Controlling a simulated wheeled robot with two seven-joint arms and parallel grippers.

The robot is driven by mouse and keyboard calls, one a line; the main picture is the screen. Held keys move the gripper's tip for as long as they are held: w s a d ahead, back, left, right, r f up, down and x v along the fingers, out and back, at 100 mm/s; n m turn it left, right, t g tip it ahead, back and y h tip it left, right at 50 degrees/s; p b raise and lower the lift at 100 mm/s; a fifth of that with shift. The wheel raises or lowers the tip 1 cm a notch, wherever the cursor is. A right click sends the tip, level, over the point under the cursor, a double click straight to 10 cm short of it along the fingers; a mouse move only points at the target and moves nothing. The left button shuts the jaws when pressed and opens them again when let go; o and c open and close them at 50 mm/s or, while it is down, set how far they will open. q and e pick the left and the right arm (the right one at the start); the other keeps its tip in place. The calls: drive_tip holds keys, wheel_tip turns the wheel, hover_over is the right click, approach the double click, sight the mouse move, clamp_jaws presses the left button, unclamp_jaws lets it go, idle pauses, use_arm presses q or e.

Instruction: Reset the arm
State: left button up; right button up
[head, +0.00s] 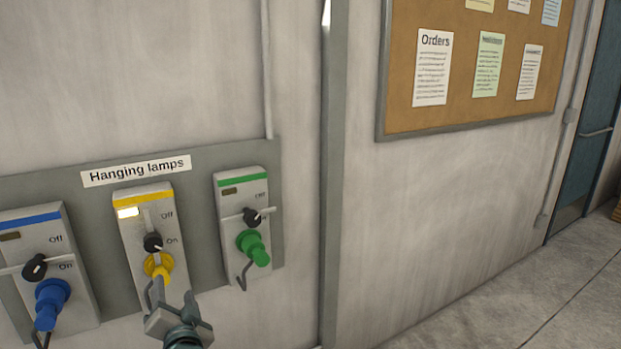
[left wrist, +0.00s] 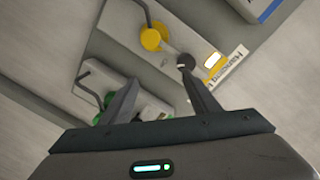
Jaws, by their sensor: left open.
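My left gripper (head: 178,306) is in front of the wall panel, just below the yellow plug in the head view. Its two fingers are apart in the left wrist view (left wrist: 160,100), with nothing seen between them. The yellow switch box (head: 146,238) has its lamp window lit and its black knob (head: 153,242) beside "On". In the left wrist view the black knob (left wrist: 184,61) shows close to the tip of one finger; I cannot tell whether they touch. The yellow plug (head: 158,267) sits in its socket. My right gripper is not in view.
A blue switch box (head: 45,262) stands to the left and a green one (head: 241,215) to the right, both with dark windows. The "Hanging lamps" label (head: 136,171) is above. A vertical post (head: 333,180) and a notice board (head: 396,110) are further right. Open floor (head: 530,290) lies at the right.

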use_arm(q)
drive_tip(key=d+f+m+g+h, duration=0.1)
drive_tip(key=d+f+h, duration=0.15)
drive_tip(key=f, duration=0.95)
drive_tip(key=d+f+m+g+h, duration=0.1)
drive_tip(key=d+f+g+h, duration=0.15)
drive_tip(key=f, duration=1.05)
drive_tip(key=s+d+f+g, duration=0.1)
drive_tip(key=s+f, duration=0.3)
drive_tip(key=f, duration=0.4)
drive_tip(key=s+d+f+g+h, duration=0.1)
drive_tip(key=s+f, duration=0.3)
drive_tip(key=f, duration=0.4)
drive_tip(key=s+d+f+g, duration=0.1)
drive_tip(key=s+f, duration=0.3)
drive_tip(key=f, duration=0.3)
drive_tip(key=s+f+n+g+h, duration=0.15)
drive_tip(key=s+f+g, duration=0.25)
drive_tip(key=s+f, duration=1.5)
drive_tip(key=s+f+n+g, duration=0.1)
drive_tip(key=s+f+g, duration=0.1)
drive_tip(key=s, duration=1.2)
drive_tip(key=s+a+f+n+g, duration=0.1)
drive_tip(key=s+f, duration=0.4)
drive_tip(key=s, duration=1)
drive_tip(key=shift+s+a+f+g, duration=0.15)
drive_tip(key=shift+a+f+g, duration=0.1)
drive_tip(key=shift+g, duration=0.1)
drive_tip(key=shift+h, duration=0.25)
